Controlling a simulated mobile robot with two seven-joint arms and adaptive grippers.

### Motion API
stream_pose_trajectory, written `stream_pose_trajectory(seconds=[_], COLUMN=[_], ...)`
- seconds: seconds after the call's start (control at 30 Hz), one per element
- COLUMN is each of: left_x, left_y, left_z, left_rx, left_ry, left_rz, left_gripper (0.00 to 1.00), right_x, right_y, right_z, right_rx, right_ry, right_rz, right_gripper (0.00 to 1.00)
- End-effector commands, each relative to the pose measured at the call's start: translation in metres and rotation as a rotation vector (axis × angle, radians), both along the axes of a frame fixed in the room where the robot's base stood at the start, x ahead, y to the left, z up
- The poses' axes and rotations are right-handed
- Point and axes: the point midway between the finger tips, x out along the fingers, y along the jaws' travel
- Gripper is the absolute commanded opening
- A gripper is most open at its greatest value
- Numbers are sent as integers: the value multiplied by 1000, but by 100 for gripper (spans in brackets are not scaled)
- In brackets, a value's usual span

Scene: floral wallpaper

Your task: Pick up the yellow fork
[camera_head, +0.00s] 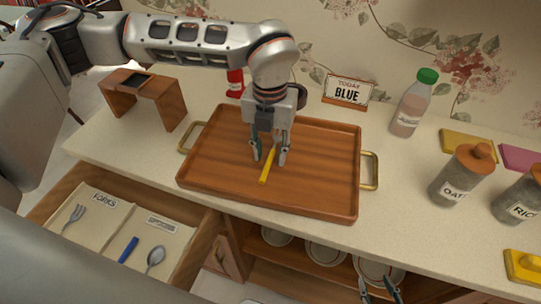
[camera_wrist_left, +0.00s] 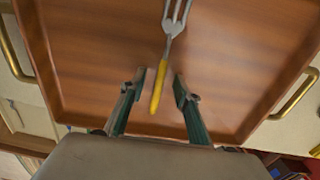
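The yellow fork lies on the brown wooden tray (camera_head: 325,150). Its yellow handle (camera_head: 266,172) shows in the head view, with the rest hidden by my left gripper. In the left wrist view the yellow handle (camera_wrist_left: 157,92) points toward my gripper, and the grey metal tines are at the top. My left gripper (camera_head: 269,160) is over the tray, pointing down. Its fingers (camera_wrist_left: 160,82) are open on either side of the handle, with a gap on both sides. My right gripper (camera_head: 380,287) is at the bottom edge, in front of the counter, with its fingers apart.
An open drawer (camera_head: 190,250) at lower left holds a grey fork, a blue-handled piece and a spoon. A small wooden stand (camera_head: 145,95), a green-capped bottle (camera_head: 413,105), a sign (camera_head: 346,91) and an oats jar (camera_head: 462,175) stand around the tray. Bowls sit on the shelf below.

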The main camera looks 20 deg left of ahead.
Motion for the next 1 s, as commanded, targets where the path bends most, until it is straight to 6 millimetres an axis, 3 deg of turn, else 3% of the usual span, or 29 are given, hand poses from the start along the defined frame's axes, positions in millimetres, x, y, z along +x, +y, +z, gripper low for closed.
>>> stream_pose_trajectory(seconds=[0.23,0.37,0.77,1.0], left_x=[0,0,1,1], left_y=[0,0,0,-1], left_z=[-2,-2,0,20], left_rx=[-1,0,-1,-2], left_ry=[-1,-1,-1,-4], left_rz=[0,0,0,1], left_gripper=[32,0,0,0], right_x=[2,2,0,0], right_y=[0,0,0,0], right_z=[2,2,-2,-2], right_rx=[1,1,0,1], right_ry=[-5,-5,3,3], right_rz=[0,0,-1,-1], right_gripper=[40,40,40,40])
